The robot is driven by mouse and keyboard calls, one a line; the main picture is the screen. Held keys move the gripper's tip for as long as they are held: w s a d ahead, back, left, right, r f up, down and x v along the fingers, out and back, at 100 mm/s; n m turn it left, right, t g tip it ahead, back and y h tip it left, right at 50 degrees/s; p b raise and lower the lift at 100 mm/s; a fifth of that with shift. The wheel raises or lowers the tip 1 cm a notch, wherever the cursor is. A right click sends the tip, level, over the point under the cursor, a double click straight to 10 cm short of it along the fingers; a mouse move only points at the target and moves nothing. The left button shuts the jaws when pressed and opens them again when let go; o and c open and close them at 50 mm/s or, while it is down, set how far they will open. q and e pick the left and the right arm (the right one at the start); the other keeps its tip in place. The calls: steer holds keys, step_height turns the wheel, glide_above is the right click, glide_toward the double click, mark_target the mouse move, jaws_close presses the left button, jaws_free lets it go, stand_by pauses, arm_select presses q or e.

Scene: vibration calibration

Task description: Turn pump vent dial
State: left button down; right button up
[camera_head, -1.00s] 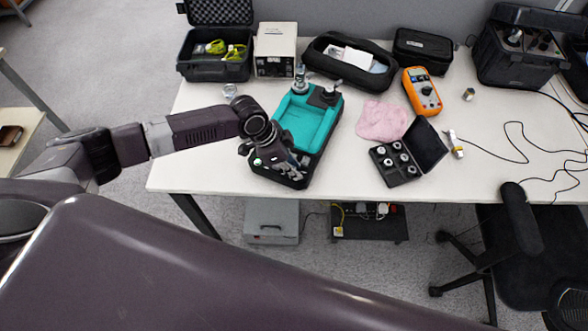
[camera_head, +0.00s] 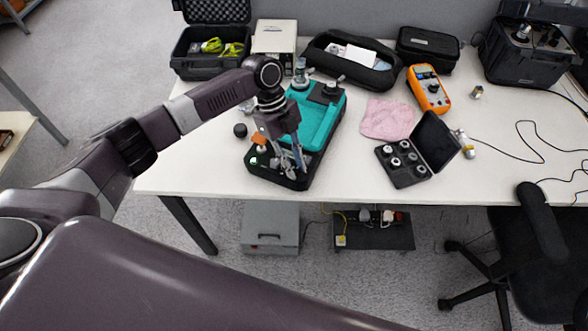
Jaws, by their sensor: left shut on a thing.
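The pump (camera_head: 318,118) is a teal and black device on the white table, left of the table's middle. Its black front end (camera_head: 262,170) faces me and carries small controls, including a green one and an orange one. My left gripper (camera_head: 292,168) points down over this front end, with its fingers around a small part there. The fingers are shut on it. I take this part to be the vent dial, but the fingers mostly hide it and its angle cannot be told. My right gripper is not in view.
A small black round piece (camera_head: 240,130) lies left of the pump. A pink cloth (camera_head: 388,119), an orange multimeter (camera_head: 428,90) and an open black case of small parts (camera_head: 401,162) lie to the right. Black cases (camera_head: 208,50) stand along the back. The table's front edge is close.

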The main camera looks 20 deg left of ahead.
arm_select(q)
steer(key=shift+w+d+m+g+y+b, duration=0.1)
steer(key=shift+m+g+y+b, duration=0.2)
steer(key=shift+m+b, duration=0.6)
steer(key=shift+w+m+g+y+b, duration=0.1)
steer(key=shift+m+g+y+b, duration=0.25)
steer(key=shift+m, duration=1.05)
steer(key=c, duration=1.8)
jaws_free()
steer(key=shift+r, duration=0.3)
steer(key=v, duration=1.1)
steer(key=shift+r, duration=0.2)
steer(key=shift+f, duration=0.1)
